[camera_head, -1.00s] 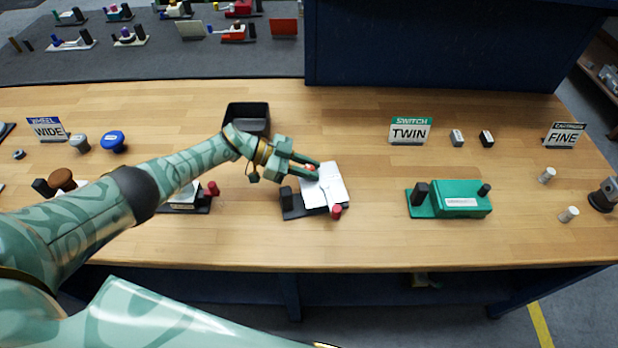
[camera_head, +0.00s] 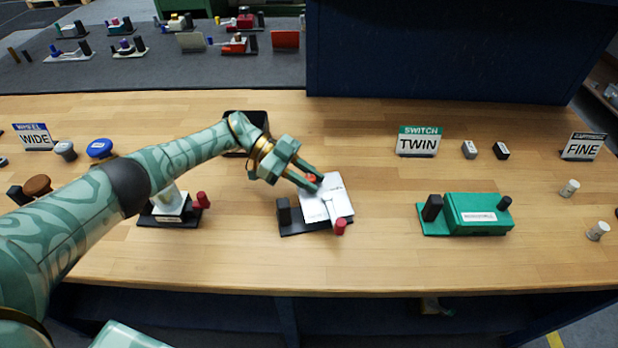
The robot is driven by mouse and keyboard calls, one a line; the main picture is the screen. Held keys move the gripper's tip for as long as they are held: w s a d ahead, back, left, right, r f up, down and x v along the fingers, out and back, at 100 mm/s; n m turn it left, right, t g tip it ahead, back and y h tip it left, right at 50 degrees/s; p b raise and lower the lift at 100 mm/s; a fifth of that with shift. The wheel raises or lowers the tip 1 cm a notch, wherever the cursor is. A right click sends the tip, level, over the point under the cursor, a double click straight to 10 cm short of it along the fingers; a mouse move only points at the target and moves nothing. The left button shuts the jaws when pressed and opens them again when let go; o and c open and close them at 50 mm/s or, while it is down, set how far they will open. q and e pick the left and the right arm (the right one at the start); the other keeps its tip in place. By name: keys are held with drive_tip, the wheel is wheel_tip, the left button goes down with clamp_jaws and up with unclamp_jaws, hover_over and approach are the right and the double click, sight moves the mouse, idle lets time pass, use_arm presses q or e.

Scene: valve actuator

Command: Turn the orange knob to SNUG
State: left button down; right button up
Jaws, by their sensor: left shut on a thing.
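The orange knob (camera_head: 311,178) sits at the upper left of a white valve actuator plate (camera_head: 332,204) on a black base. My left gripper (camera_head: 315,183) comes in from the left and is shut on the orange knob, its fingers hiding much of it. The lettering on the white plate is too small to read, so I cannot tell where the knob points. A black post (camera_head: 284,211) stands at the base's left end and a red knob (camera_head: 341,227) at its front right. My right gripper is not in view.
A black bin (camera_head: 246,122) stands behind my left arm. A white device with a red knob (camera_head: 202,200) stands to the left. A green switch box (camera_head: 478,213) stands to the right, with clear wood between. The TWIN sign (camera_head: 418,142) stands behind it.

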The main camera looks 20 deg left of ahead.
use_arm(q)
drive_tip(key=c, duration=1.2)
unclamp_jaws()
drive_tip(key=b+v, duration=0.4)
drive_tip(key=v, duration=1.2)
drive_tip(key=shift+b, duration=0.35)
drive_tip(key=shift+w, duration=0.1)
